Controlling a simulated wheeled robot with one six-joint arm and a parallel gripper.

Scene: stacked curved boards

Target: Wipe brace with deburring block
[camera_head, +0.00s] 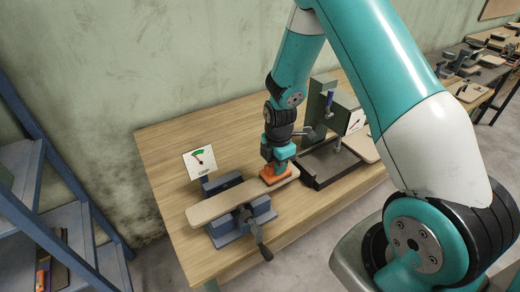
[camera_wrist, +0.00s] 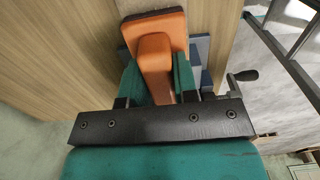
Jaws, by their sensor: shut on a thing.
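The brace is a long pale wooden board (camera_head: 225,204) clamped in a blue-grey vise (camera_head: 232,232) on the workbench. My gripper (camera_head: 277,164) is shut on the handle of the orange deburring block (camera_head: 275,176). The block is at the far right end of the brace and looks to be on its top face; exact contact cannot be told. In the wrist view the block (camera_wrist: 153,28) has its handle between the two green fingers (camera_wrist: 156,78).
A gauge card (camera_head: 200,161) stands behind the vise. A drill-press-like machine with a dark base (camera_head: 318,168) stands close to the right of my gripper. The vise handle (camera_head: 262,244) sticks out at the front. A blue shelf (camera_head: 50,190) is at the left.

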